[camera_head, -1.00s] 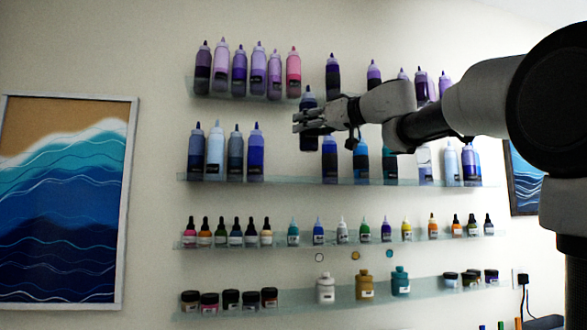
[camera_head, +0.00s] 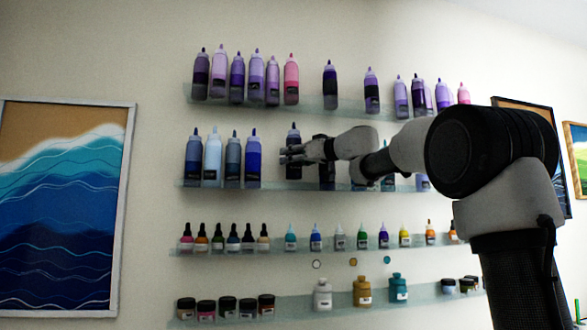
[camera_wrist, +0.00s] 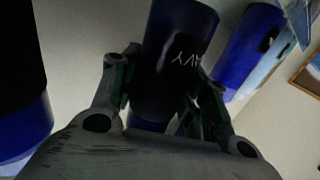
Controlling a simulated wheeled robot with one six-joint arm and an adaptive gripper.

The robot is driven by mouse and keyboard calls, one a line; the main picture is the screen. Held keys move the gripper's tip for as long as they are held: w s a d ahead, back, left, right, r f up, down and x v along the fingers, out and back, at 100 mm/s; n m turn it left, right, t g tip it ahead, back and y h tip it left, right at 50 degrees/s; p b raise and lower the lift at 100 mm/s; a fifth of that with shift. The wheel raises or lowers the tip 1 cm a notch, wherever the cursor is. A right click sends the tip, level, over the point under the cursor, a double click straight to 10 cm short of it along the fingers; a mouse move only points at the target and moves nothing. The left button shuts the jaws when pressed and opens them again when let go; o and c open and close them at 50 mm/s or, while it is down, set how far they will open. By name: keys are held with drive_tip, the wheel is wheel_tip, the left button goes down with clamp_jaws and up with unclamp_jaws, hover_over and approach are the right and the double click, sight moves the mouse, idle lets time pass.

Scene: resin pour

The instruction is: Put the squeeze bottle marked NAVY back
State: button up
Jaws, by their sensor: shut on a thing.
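The dark blue NAVY squeeze bottle (camera_head: 293,137) is upright in the gap on the second shelf (camera_head: 270,186), right of a blue bottle (camera_head: 253,160). Its base is at about shelf height; I cannot tell whether it touches the glass. My gripper (camera_head: 287,154) reaches in from the right and is shut around the bottle's body. In the wrist view the bottle (camera_wrist: 178,50) sits between my fingers (camera_wrist: 160,95), with the letters "AVY" readable and the rest of the label hidden.
Blue bottles stand close on both sides, one at right (camera_wrist: 245,50) and a dark one at left (camera_wrist: 25,120) in the wrist view. The top shelf (camera_head: 312,103) with purple bottles is above. Small dropper bottles (camera_head: 233,240) stand on the shelf below. My arm hides bottles at right.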

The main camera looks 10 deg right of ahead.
sight(300, 166)
wheel_tip(300, 166, down, 3)
drive_tip(key=shift+r, duration=0.2)
drive_tip(key=shift+w+f, duration=0.2)
drive_tip(key=shift+f, duration=0.15)
drive_tip(key=o, duration=1)
drive_tip(key=v, duration=1.2)
